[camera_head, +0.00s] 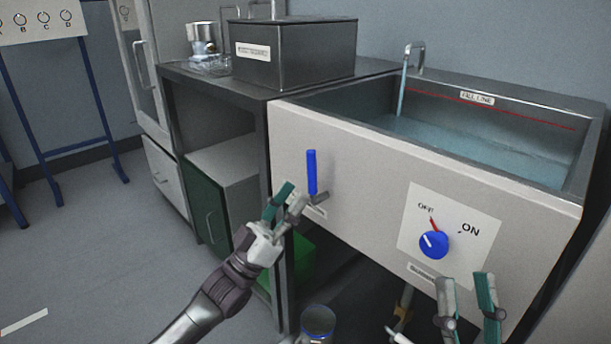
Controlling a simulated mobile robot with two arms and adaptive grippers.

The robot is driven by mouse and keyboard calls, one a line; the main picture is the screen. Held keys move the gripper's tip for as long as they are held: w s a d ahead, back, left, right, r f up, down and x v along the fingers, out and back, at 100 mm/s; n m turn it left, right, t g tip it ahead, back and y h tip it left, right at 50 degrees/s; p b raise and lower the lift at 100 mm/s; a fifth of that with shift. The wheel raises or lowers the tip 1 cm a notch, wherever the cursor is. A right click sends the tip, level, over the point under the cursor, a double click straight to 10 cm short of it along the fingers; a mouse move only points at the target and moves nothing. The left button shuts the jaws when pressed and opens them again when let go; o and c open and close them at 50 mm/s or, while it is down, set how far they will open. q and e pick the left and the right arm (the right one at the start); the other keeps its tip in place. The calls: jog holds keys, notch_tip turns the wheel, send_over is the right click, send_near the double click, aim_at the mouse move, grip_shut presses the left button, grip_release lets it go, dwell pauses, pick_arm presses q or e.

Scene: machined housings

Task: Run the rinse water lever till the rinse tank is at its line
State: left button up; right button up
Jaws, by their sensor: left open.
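The rinse tank (545,196) is a steel basin set in a light front panel. Water (470,148) stands in it, with its surface below the red fill line (530,117). A stream runs from the tap (415,58) into it. The blue rinse water lever (311,172) on the panel points up. My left gripper (288,200) is open, just left of and below the lever handle; I cannot tell whether it touches the lever mount. My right gripper (465,283) is open and empty, low in front of the panel.
A blue knob (433,244) sits on an OFF/ON plate, its red pointer near OFF. A lidded metal box (300,52) and a steel container (202,40) stand on the bench to the left. A green bin (300,262) is below.

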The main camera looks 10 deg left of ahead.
pick_arm(q)
jog(key=v, duration=0.4)
jog(key=shift+s+a+f, duration=0.15)
jog(key=shift+s+f, duration=0.05)
jog(key=shift+f, duration=0.1)
dwell(7.3)
